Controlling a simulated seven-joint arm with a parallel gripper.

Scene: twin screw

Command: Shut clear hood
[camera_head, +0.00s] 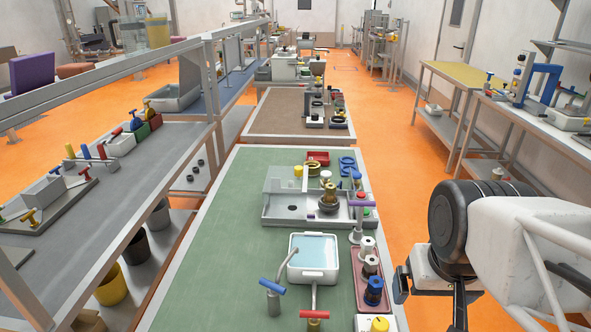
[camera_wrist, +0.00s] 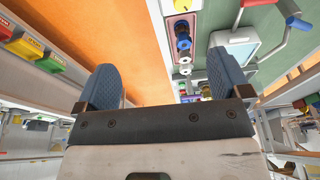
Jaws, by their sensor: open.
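The clear hood (camera_head: 283,179) is a see-through panelled cover at the left part of a grey station (camera_head: 282,221) on the green bench. A dark and brass screw fitting (camera_head: 328,202) stands at the station's right part, outside the hood as far as I can tell. My gripper (camera_head: 430,296) is off the bench's right edge, over the orange floor, well apart from the hood. In the wrist view my gripper (camera_wrist: 164,82) has its two blue-grey fingers wide apart with nothing between them. I cannot make out the hood in the wrist view.
A white basin (camera_head: 313,274) with pale blue content stands in front of the station. Blue- and red-handled taps (camera_head: 271,290) rise before it. A pink tray (camera_head: 371,283) with several knobs lines the right edge. The green bench's left side is clear.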

